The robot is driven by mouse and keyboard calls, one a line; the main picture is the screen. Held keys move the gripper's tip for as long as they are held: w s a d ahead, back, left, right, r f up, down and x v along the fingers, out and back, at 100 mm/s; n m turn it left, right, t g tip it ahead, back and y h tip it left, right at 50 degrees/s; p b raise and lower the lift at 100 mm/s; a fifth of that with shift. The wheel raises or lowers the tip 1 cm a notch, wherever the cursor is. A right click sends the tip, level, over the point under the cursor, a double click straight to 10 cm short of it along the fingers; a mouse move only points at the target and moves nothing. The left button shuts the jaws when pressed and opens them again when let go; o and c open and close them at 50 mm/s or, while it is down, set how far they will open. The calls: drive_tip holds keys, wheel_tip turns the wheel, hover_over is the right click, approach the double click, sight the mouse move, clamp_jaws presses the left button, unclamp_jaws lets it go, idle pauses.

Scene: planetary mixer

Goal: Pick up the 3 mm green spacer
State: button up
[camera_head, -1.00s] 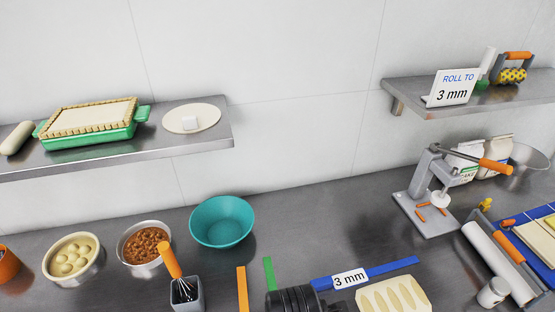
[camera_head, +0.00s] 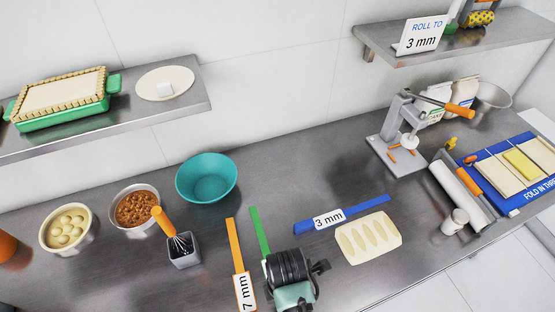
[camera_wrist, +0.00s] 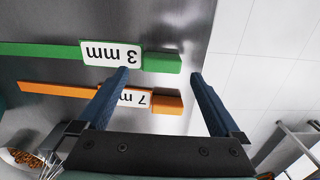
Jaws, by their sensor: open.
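The green spacer (camera_head: 259,232) lies flat on the counter, partly hidden by my arm in the head view. In the wrist view, the green spacer (camera_wrist: 160,62) carries an upside-down "3 mm" label. My gripper (camera_wrist: 160,74) is open and empty above the spacers. The spacer's labelled end shows just beyond and between the fingertips. The left fingertip is near the label's lower edge, and the right one is past the spacer's end. The gap in height cannot be told. The fingers are hidden in the head view.
The orange "7 mm" spacer (camera_head: 235,245) lies close beside the green one. A blue spacer (camera_head: 364,207), also labelled "3 mm", and a pale scored dough slab (camera_head: 369,238) lie to the right. A whisk in a grey holder (camera_head: 184,251) and a teal bowl (camera_head: 207,178) stand left.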

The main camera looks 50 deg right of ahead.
drive_tip(key=shift+s+a+f+p, duration=0.15)
drive_tip(key=shift+f+p, duration=0.15)
drive_tip(key=shift+f, duration=1.85)
drive_tip(key=c, duration=1.3)
